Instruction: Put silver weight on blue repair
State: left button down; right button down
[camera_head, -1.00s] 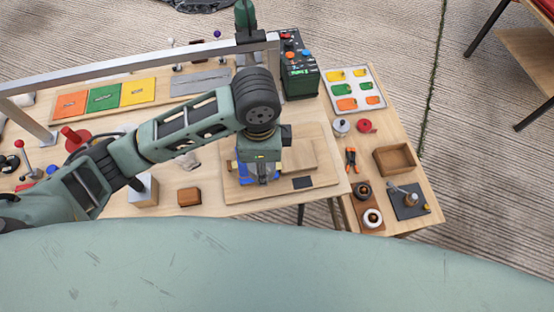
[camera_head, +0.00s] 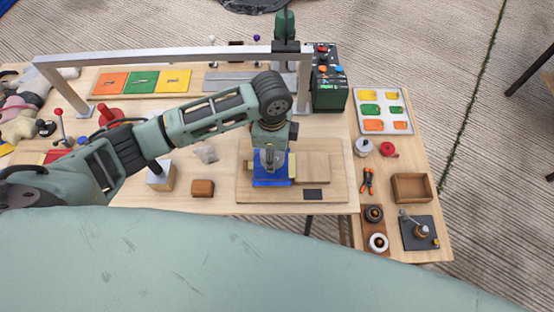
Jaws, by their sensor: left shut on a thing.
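The blue repair (camera_head: 271,180) is a blue piece lying on the wooden board (camera_head: 250,197) in the middle of the table. My left gripper (camera_head: 269,164) points down over its back part. It appears shut on the silver weight, a small grey shape between the fingers, mostly hidden by them. I cannot tell whether the weight touches the blue piece. My right gripper is not in view.
A metal frame (camera_head: 180,55) spans the table behind my arm. A green-black box (camera_head: 328,88) stands behind the board. To the right are a silver canister (camera_head: 362,147), red roll (camera_head: 388,149), orange-handled pliers (camera_head: 368,181) and an open wooden box (camera_head: 411,188).

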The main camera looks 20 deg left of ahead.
pick_arm(q)
jog(key=shift+w+a+f, duration=0.15)
jog(key=shift+w+f, duration=0.05)
jog(key=shift+w, duration=0.15)
jog(key=shift+f+p, duration=0.4)
jog(key=shift+f, duration=1.5)
jog(key=shift+f, duration=0.1)
jog(key=c, duration=0.8)
grip_release()
jog(key=shift+s+f, duration=0.1)
jog(key=shift+s, duration=0.05)
notch_tip(320, 180, up, 12)
jog(key=shift+r+b, duration=0.15)
jog(key=shift+b, duration=0.35)
